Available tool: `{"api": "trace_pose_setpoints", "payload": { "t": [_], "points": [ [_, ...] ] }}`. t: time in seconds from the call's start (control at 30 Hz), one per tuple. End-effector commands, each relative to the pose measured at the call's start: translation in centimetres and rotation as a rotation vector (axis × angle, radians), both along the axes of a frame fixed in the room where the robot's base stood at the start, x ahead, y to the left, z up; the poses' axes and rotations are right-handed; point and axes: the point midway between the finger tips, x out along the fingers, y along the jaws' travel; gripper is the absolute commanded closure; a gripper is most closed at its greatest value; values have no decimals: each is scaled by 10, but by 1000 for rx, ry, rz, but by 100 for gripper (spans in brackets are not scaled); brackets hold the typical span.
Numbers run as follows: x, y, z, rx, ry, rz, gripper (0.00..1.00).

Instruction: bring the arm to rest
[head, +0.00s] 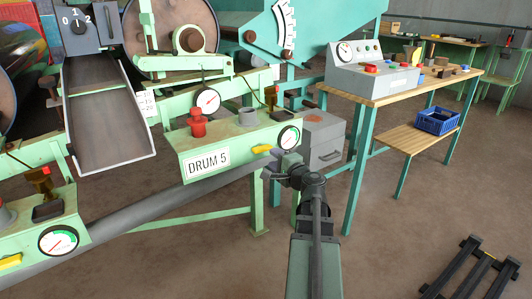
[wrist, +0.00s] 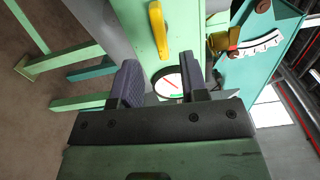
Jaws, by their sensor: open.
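My arm reaches up from the lower middle of the head view. My gripper (head: 279,155) is in front of the right end of the green DRUM 5 panel (head: 190,166), just below its round gauge (head: 289,138). In the wrist view my gripper (wrist: 160,85) shows two dark fingers spread apart with nothing between them. The gauge (wrist: 168,84) shows behind the gap. The yellow handle (wrist: 158,30) on the panel is ahead of the fingers; it also shows in the head view (head: 262,149). I cannot tell whether a finger touches the panel.
A red knob (head: 197,122) stands on the panel. A grey cabinet (head: 323,142) is right of my gripper. A wooden bench (head: 400,88) carries a control box (head: 372,70); a blue crate (head: 437,121) sits on its lower shelf. A dark rack (head: 475,270) lies lower right. Floor between is clear.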

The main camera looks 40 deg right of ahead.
Motion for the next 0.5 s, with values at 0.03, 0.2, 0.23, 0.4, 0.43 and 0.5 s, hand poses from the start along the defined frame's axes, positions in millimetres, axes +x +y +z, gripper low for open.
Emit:
{"api": "trace_pose_setpoints", "payload": {
  "t": [0.03,0.2,0.23,0.4,0.43,0.5],
  "points": [
    [-13,4,0,0,0,-1,60],
    [-32,6,0,0,0,0,60],
    [-33,6,0,0,0,0,60],
    [-33,6,0,0,0,1,60],
    [-33,6,0,0,0,1,60],
    [-33,6,0,0,0,1,60]
  ]
}}
